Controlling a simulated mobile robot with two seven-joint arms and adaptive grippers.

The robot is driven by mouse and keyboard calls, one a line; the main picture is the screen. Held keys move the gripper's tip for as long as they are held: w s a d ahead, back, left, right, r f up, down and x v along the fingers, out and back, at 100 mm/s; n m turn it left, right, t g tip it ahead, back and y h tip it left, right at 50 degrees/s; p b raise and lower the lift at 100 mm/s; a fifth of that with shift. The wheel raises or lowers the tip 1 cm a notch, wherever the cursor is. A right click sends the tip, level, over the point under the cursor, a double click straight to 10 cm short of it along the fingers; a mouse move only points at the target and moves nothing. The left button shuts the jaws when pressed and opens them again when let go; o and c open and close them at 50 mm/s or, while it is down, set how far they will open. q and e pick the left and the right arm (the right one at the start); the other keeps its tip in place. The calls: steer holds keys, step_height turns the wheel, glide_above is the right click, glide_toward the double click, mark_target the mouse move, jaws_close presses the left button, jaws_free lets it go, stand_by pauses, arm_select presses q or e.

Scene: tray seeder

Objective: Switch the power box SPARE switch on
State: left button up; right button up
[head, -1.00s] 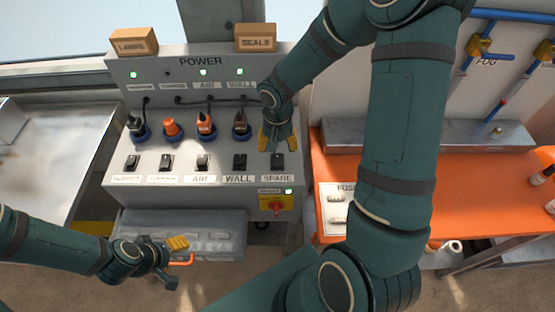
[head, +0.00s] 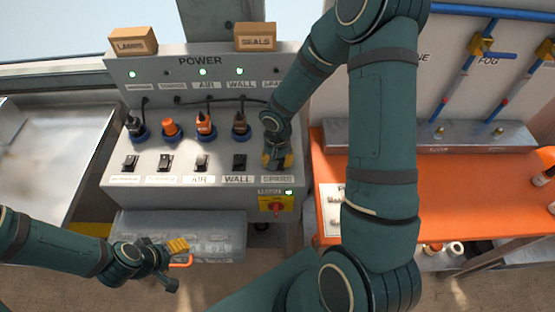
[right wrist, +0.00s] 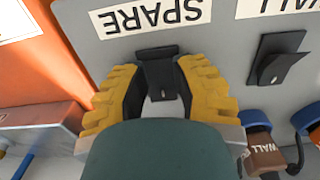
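The grey power box (head: 120,193) has a row of dark rocker switches. Its SPARE switch (right wrist: 158,70) shows in the right wrist view, just past the SPARE label (right wrist: 150,17); in the head view my gripper hides it. My right gripper (head: 277,162) is at the SPARE position. In the right wrist view its two yellow fingers (right wrist: 157,80) stand apart, one on each side of the switch. I cannot tell if they touch it. The switch's on or off position is not clear.
The WALL switch (head: 240,162) sits left of SPARE, with several plugs (head: 205,124) behind the row. A red and yellow main switch (head: 277,206) is below. A clear bin (head: 180,240) stands in front. An orange bench (head: 450,185) is at the right.

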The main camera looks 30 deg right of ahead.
jaws_close()
steer(key=g+p, duration=0.1)
steer(key=p, duration=0.1)
steer(key=g+y+p, duration=0.1)
steer(key=p, duration=0.2)
steer(key=shift+w+d+r, duration=0.15)
steer(key=shift+w+r, duration=0.05)
steer(key=shift+r, duration=0.05)
steer(key=shift+f+g+y, duration=0.15)
steer(key=shift+g+y, duration=0.25)
steer(key=shift+g, duration=0.1)
arm_select(q)
steer(key=shift+s+a+r, duration=0.1)
steer(key=shift+a+r, duration=0.05)
steer(key=shift+r, duration=2.8)
arm_select(e)
steer(key=shift+w+g+y, duration=0.1)
steer(key=shift+g+y, duration=0.3)
steer(key=shift+g, duration=0.2)
steer(key=o, duration=0.9)
jaws_free()
